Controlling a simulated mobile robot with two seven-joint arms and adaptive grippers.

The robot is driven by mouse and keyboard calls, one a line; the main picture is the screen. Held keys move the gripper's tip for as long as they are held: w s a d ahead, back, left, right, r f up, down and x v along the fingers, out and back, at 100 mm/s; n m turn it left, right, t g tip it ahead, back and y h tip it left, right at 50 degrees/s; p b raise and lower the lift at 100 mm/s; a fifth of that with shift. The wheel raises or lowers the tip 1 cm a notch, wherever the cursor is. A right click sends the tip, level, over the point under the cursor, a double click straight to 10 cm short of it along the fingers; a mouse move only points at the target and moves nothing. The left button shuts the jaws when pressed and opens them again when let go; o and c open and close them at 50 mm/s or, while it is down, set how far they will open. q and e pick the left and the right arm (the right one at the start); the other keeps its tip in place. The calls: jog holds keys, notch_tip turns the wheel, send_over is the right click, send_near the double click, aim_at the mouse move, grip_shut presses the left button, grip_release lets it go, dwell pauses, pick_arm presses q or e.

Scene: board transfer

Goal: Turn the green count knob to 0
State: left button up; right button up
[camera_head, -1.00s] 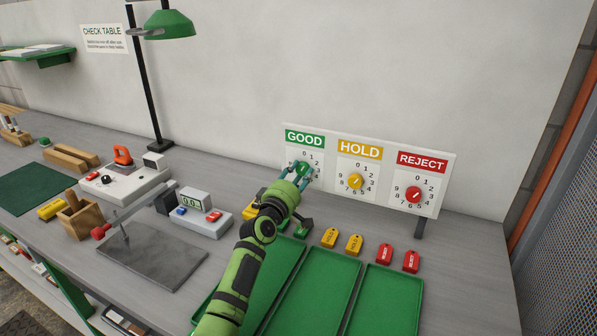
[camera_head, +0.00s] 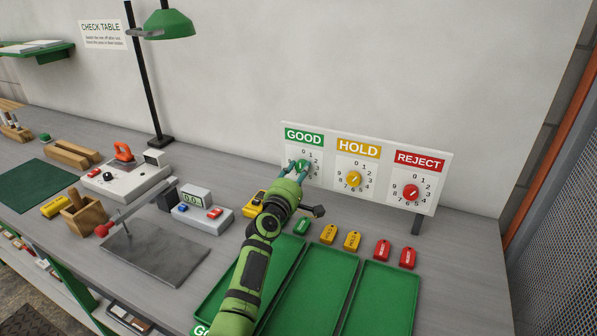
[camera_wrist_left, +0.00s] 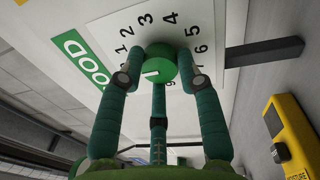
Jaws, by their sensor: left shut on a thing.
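The green count knob (camera_head: 303,167) sits on the GOOD dial of the white board (camera_head: 447,170). It also shows in the left wrist view (camera_wrist_left: 161,66). My left gripper (camera_head: 298,166) is shut on the knob, with one finger on each side of it, as the left wrist view (camera_wrist_left: 160,70) shows. In that view the knob's white mark points left and slightly down, towards the left finger. Digits 1 to 6 are readable there; the 0 is hidden, so I cannot tell the exact reading. My right gripper is out of view.
The yellow HOLD knob (camera_head: 354,179) and the red REJECT knob (camera_head: 411,192) are on the same board. Green, yellow and red tags lie below, behind green trays (camera_head: 318,292). A yellow device (camera_head: 253,205) stands close beside my left wrist.

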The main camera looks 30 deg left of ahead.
pick_arm(q)
jog(key=o, duration=1.1)
jog(key=shift+o, duration=0.2)
jog(key=shift+s+d+f, duration=0.15)
jog(key=shift+s, duration=0.45)
jog(key=s+d, duration=0.1)
jog(key=s, duration=0.9)
jog(key=shift+s+f, duration=0.35)
